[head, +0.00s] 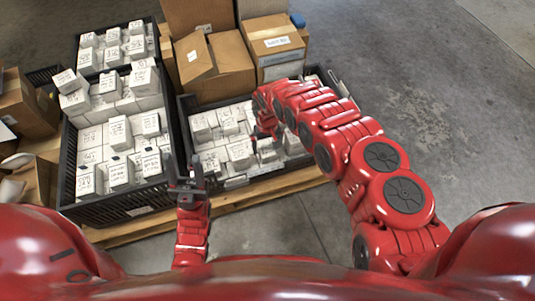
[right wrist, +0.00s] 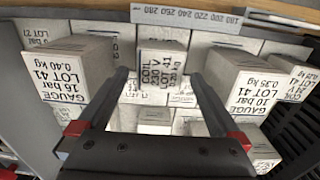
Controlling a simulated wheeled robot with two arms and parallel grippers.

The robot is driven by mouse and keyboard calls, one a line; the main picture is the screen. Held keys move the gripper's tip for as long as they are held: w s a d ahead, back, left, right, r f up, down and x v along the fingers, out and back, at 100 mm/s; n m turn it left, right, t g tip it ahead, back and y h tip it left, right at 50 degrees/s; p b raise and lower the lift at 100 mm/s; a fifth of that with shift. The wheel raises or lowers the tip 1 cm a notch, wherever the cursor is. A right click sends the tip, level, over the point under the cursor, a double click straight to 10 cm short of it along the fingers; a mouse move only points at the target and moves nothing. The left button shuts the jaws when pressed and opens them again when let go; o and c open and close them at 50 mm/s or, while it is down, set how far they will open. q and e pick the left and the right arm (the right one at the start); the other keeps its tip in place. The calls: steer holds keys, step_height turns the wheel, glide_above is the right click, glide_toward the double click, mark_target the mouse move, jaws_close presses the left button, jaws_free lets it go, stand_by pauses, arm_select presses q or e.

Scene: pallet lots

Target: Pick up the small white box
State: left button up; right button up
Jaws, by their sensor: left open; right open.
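Many small white boxes with printed labels fill the crates. In the right wrist view, a small white box (right wrist: 162,65) labelled COIL, LOT 41, stands just beyond and between the fingertips of my right gripper (right wrist: 158,80), which is open and empty. Larger white GAUGE boxes stand to its left (right wrist: 75,75) and right (right wrist: 243,80). In the head view my right gripper (head: 268,132) is over the right crate (head: 280,173), partly hidden by its own arm. My left gripper (head: 187,172) is open and empty, near the gap between the two front crates.
A left black crate (head: 125,204) holds stacked white boxes, with another crate behind it. All rest on a wooden pallet (head: 240,200). Grey floor is free at right. A ruled strip (right wrist: 190,15) crosses the wrist view's top.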

mark_target(268, 149)
step_height(268, 149, down, 4)
steer(key=shift+s+r+b, duration=0.15)
steer(key=shift+r+b, duration=0.05)
steer(key=shift+b, duration=0.4)
steer(key=shift+r, duration=0.1)
steer(key=c, duration=1.5)
steer(key=shift+r, duration=0.1)
